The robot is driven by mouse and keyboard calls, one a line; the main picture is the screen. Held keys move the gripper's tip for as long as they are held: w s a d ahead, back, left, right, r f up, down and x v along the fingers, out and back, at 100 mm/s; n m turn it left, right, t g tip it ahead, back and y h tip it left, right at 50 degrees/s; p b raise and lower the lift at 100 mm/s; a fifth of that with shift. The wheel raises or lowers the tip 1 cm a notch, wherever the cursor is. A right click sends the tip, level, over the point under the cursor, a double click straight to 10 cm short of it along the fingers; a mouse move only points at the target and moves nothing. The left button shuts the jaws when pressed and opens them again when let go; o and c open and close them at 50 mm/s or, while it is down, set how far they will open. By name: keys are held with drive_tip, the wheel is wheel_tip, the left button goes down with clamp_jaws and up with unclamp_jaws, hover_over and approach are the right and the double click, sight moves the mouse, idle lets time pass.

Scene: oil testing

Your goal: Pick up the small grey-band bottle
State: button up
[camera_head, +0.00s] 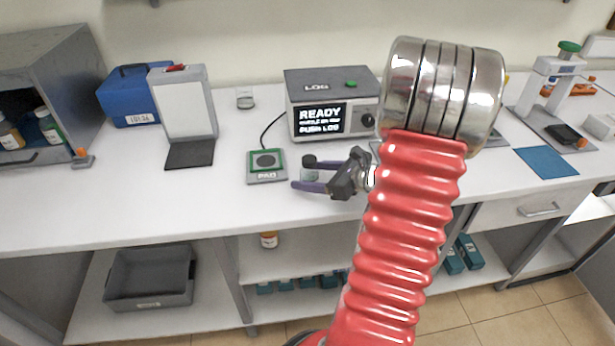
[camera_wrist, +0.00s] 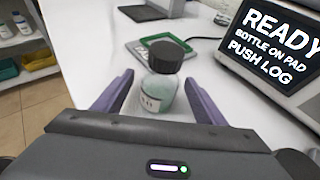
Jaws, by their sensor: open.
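A small bottle with a black cap and pale green glass (camera_wrist: 160,94) stands upright on the bench, with a light label on its front. No grey band can be made out clearly. My gripper (camera_wrist: 160,84) is open, with one purple finger on each side of the bottle and visible gaps between. In the head view, my gripper (camera_head: 305,176) reaches left over the bench, and the bottle (camera_head: 309,174) shows between its fingers, partly hidden.
A green-framed pad (camera_head: 266,165) lies just left of the bottle. A grey log box (camera_head: 333,88) behind it reads "READY, BOTTLE ON PAD, PUSH LOG". A white upright panel stand (camera_head: 188,108) and blue case (camera_head: 130,97) are further left. The bench front is clear.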

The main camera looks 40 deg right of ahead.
drive_tip(key=shift+x, duration=2.2)
drive_tip(key=shift+w+r, duration=0.1)
drive_tip(key=shift+r, duration=0.05)
drive_tip(key=shift+c, duration=0.5)
drive_tip(key=c, duration=1)
